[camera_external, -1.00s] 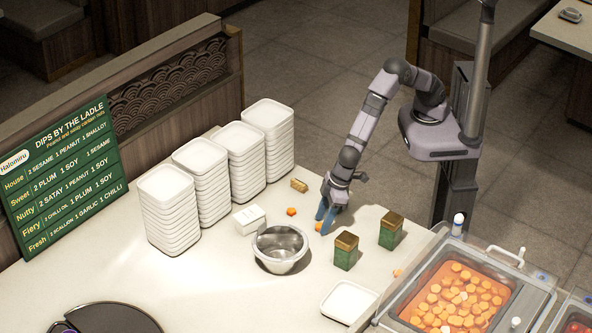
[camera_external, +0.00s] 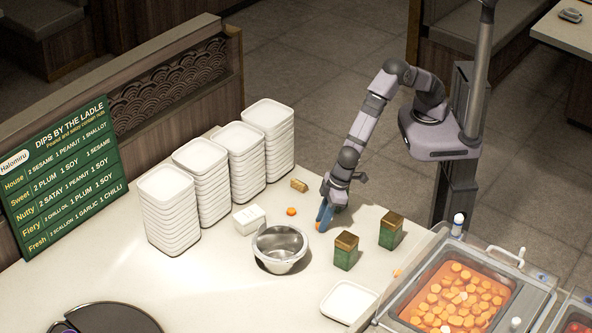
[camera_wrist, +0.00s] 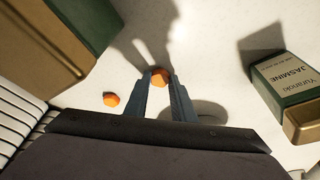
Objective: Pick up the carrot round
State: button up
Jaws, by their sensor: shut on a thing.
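A carrot round (camera_wrist: 160,78) is between the blue fingertips of my gripper (camera_wrist: 160,80) in the wrist view. My gripper (camera_external: 323,221) is shut on it, low at the counter. In the external view the fingers mostly hide this round; whether it touches the counter is unclear. A second carrot round (camera_external: 291,211) lies on the counter to the left of my gripper. It also shows at the left of the fingers in the wrist view (camera_wrist: 111,99).
A metal bowl (camera_external: 280,247) stands in front of my gripper. Two green boxes (camera_external: 345,252) (camera_external: 390,232) stand to the right. Stacks of white dishes (camera_external: 240,160) and a white box (camera_external: 249,219) are to the left. A pan of carrot rounds (camera_external: 520,297) is at the right.

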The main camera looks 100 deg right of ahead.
notch_tip(320, 180, up, 10)
jog(key=b, duration=0.2)
jog(key=shift+f, duration=0.15)
dwell(0.4)
jog(key=s+d+f, duration=0.1)
jog(key=d, duration=3.1)
jog(key=shift+s+f+m, duration=0.25)
jog(key=shift+m, duration=0.15)
jog(key=shift+a, duration=0.1)
jog(key=w+a+r, duration=0.1)
jog(key=a, duration=3.1)
jog(key=shift+w+r+n, duration=0.2)
jog(key=shift+w+n, duration=0.05)
jog(key=shift+n, duration=0.15)
